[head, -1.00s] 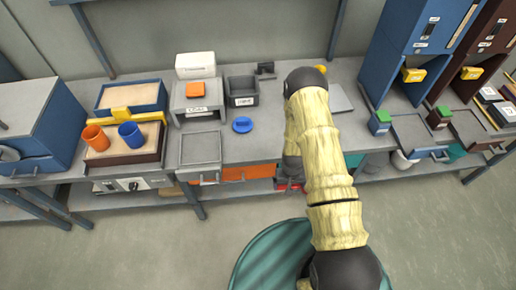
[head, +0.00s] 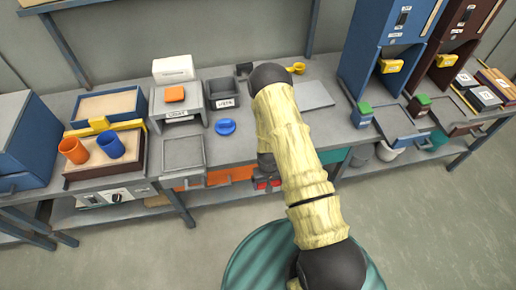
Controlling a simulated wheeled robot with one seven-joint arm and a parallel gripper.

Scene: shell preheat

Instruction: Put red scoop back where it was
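My gripper (head: 265,181) hangs low at the front edge of the bench, left of and partly behind my own arm. A small red piece shows at the gripper, and I take it to be part of the red scoop (head: 262,185). It is too small and too covered to tell its shape or whether the fingers are closed on it. A yellow scoop (head: 297,68) lies at the back of the bench, just right of my arm's elbow.
On the bench are a blue lid-like disc (head: 226,127), a dark grey bin (head: 223,93), orange (head: 73,150) and blue (head: 110,145) cups and a grey plate (head: 313,95). Blue (head: 395,45) and dark red (head: 470,40) dispensers stand right. Open floor lies in front.

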